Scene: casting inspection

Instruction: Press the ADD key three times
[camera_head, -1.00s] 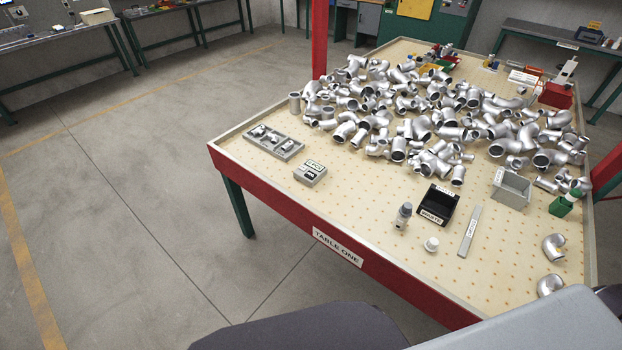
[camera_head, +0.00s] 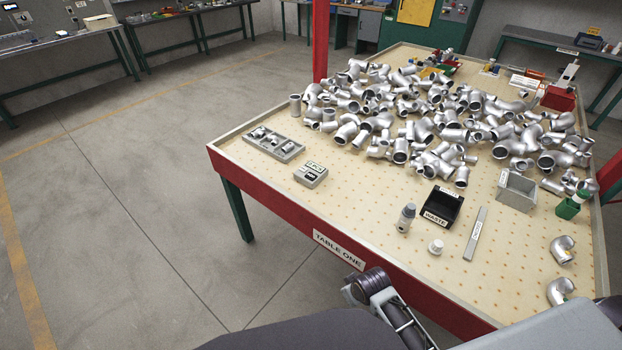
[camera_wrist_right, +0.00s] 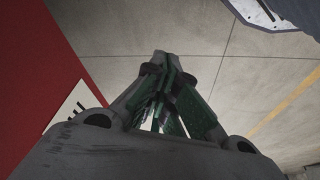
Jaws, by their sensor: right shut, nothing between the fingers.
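A small grey box (camera_head: 310,175) with a white label and a dark window or key on top sits near the front left edge of the table. The label and any ADD key are too small to read in the head view. My right gripper (camera_wrist_right: 160,62) shows in the right wrist view, its fingers together and empty, with the concrete floor behind it. The table's red side is on the left there, apart from the fingers. The box is not in the wrist view. My left gripper is not in view.
A grey compartment tray (camera_head: 273,144) with parts lies left of the box. Many silver pipe fittings (camera_head: 440,120) cover the table's middle. The board around the box is clear.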

